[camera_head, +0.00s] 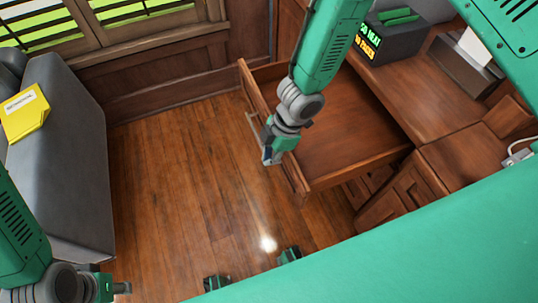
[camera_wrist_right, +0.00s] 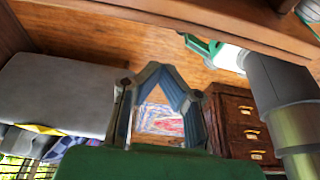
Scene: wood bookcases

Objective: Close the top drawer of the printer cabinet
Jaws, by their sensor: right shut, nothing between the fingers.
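The wooden top drawer (camera_head: 345,125) of the printer cabinet (camera_head: 435,105) stands pulled far out, and its inside looks empty. Its front panel faces left, with a metal handle (camera_head: 253,128) on the outer face. My right gripper (camera_head: 268,155) hangs at the drawer front, close to the handle; whether it touches the panel I cannot tell. In the right wrist view my right gripper (camera_wrist_right: 163,68) is shut, its fingertips together with nothing between them. My left gripper (camera_head: 118,288) is low at the left, away from the drawer; its fingers are too small to judge.
A grey sofa (camera_head: 65,150) with a yellow folder (camera_head: 24,112) stands at the left. Wooden floor (camera_head: 175,170) lies clear between sofa and drawer. A dark box with lit letters (camera_head: 388,40) stands on the cabinet. Smaller drawers (camera_head: 405,195) sit to the lower right.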

